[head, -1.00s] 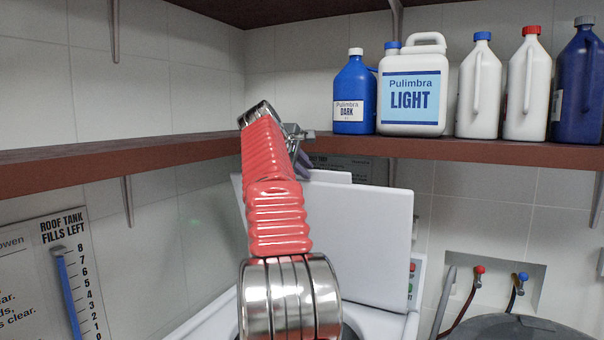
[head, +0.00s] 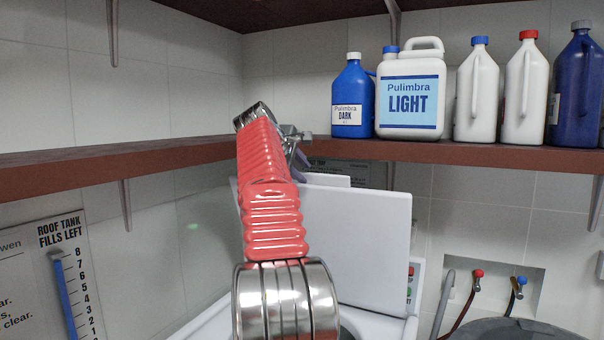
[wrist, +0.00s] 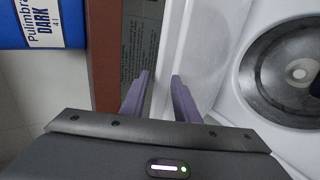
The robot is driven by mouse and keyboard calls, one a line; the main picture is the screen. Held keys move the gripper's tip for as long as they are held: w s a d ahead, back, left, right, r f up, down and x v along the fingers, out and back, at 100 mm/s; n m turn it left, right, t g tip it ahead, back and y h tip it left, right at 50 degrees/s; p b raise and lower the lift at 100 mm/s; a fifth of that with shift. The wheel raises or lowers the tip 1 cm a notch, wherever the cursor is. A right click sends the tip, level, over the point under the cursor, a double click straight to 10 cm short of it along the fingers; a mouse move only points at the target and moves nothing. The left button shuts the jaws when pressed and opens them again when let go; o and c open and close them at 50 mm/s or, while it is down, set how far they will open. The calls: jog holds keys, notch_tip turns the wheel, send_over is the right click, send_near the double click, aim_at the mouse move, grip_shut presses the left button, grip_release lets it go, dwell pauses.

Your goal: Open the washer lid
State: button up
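The washer lid (head: 355,245) is a white panel standing raised and nearly upright at the back of the white washer (head: 375,326). In the wrist view the lid (wrist: 205,40) shows as a pale band beside the washer's round drum opening (wrist: 285,72). My gripper (wrist: 155,78) has two purple fingers, spread apart with nothing visible held between them. The right finger overlaps the lid in the wrist view; I cannot tell if it touches. In the head view my red arm hides most of the gripper; only a bit of purple (head: 301,158) shows by the lid's upper left.
A brown shelf (head: 480,153) runs above the washer, close to my gripper. It holds a blue bottle (head: 353,95), a large white jug (head: 410,95) and several other bottles. Red and blue taps (head: 478,274) are on the wall at right.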

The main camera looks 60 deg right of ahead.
jog(key=v, duration=1.2)
jog(key=shift+a, duration=0.35)
jog(key=shift+s+r, duration=0.1)
jog(key=w+a+f+m+t+y, duration=0.1)
jog(key=w+a+f+m+y, duration=0.2)
jog(key=f, duration=0.8)
jog(key=w+a+f+t+y, duration=0.1)
jog(key=w+a+f+y, duration=0.1)
jog(key=a+f, duration=0.85)
jog(key=s+a+f+y, duration=0.2)
jog(key=s+a+f, duration=0.4)
jog(key=a, duration=0.6)
jog(key=s+a+f+n+t+y, duration=0.1)
jog(key=s+a+f, duration=0.5)
jog(key=a, duration=0.6)
jog(key=s+a+f+t+y, duration=0.1)
jog(key=s+a+f+y, duration=0.2)
jog(key=a, duration=0.9)
jog(key=shift+s+f+y, duration=0.3)
jog(key=shift+s+f, duration=1.45)
jog(key=shift+f, duration=0.15)
